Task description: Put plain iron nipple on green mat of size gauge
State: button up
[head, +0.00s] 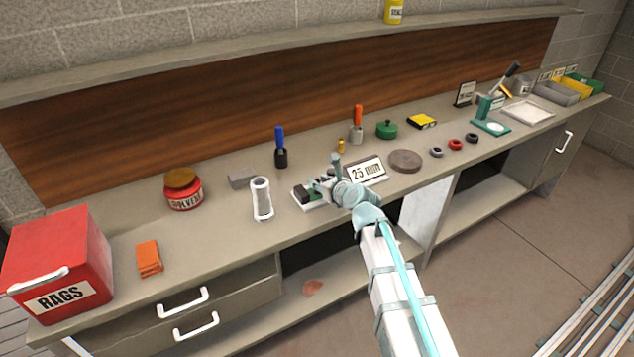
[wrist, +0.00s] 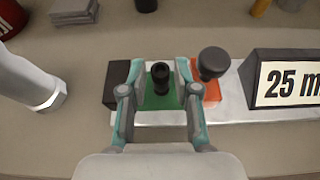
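The size gauge is a pale plate (wrist: 235,107) with a "25 m…" sign (wrist: 285,82) at its right; the plate also shows in the head view (head: 317,206). A dark, hollow-topped piece (wrist: 160,77), which looks like the plain iron nipple, stands upright on the green mat (wrist: 150,99). My gripper (wrist: 159,92) is over the mat, one finger on each side of the nipple, with visible gaps to both. It is open and holds nothing. In the head view my gripper (head: 325,187) hides much of the gauge.
An orange patch (wrist: 212,91) with a grey round-topped piece (wrist: 212,63) lies just right of my right finger. A black block (wrist: 116,78) is by the left finger. A white cylinder (head: 261,198) stands left of the gauge. A brown disc (head: 405,160) lies to the right.

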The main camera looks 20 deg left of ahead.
jog(key=v, duration=1)
jog(key=shift+b, duration=0.3)
